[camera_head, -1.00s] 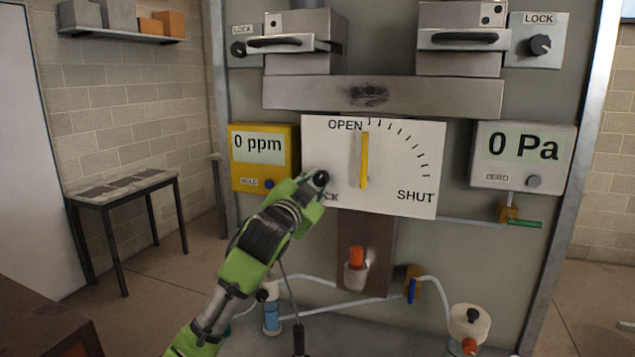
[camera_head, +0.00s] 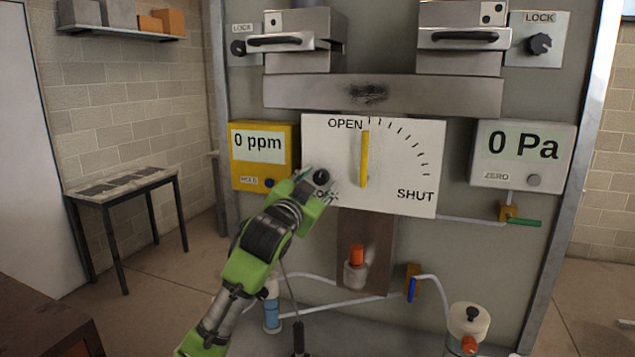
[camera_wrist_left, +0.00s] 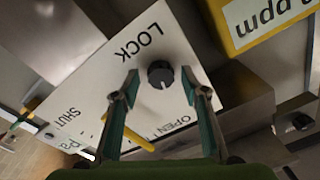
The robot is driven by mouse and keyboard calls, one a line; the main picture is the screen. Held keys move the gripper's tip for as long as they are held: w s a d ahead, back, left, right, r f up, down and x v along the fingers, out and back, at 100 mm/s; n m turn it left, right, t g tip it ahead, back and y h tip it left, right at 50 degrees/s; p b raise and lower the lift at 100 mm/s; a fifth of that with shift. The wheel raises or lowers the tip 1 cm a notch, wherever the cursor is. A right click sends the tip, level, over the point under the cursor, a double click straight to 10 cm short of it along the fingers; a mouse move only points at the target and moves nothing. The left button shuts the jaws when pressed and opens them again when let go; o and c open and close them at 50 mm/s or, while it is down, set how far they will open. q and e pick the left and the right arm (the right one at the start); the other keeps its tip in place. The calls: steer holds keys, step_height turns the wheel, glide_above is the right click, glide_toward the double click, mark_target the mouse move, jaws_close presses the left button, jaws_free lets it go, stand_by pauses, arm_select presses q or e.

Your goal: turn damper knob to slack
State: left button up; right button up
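The damper panel (camera_head: 385,196) is a white plate marked OPEN and SHUT, with a yellow pointer (camera_head: 364,160) standing upright near OPEN. A black knob (camera_head: 321,177) is at its lower left; it also shows in the left wrist view (camera_wrist_left: 160,74), beside the word LOCK, with a light mark on its face. My left gripper (camera_head: 317,184) is at the knob. In the left wrist view its two fingers (camera_wrist_left: 163,84) are apart, one on each side of the knob with gaps showing. I cannot tell how deep they reach. The gripper partly hides the label in the head view. My right gripper is not in view.
A yellow 0 ppm meter (camera_head: 262,176) is just left of the panel, close to my left gripper. A 0 Pa meter (camera_head: 523,170) is at the right. Hoses and a valve (camera_head: 411,286) are below. Two handled dampers with LOCK knobs (camera_head: 540,44) are above.

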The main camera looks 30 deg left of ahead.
arm_select(q)
steer(key=shift+s, duration=0.15)
steer(key=v, duration=1.1)
steer(key=shift+s+d, duration=0.2)
steer(key=shift+s, duration=0.15)
steer(key=shift+f, duration=0.1)
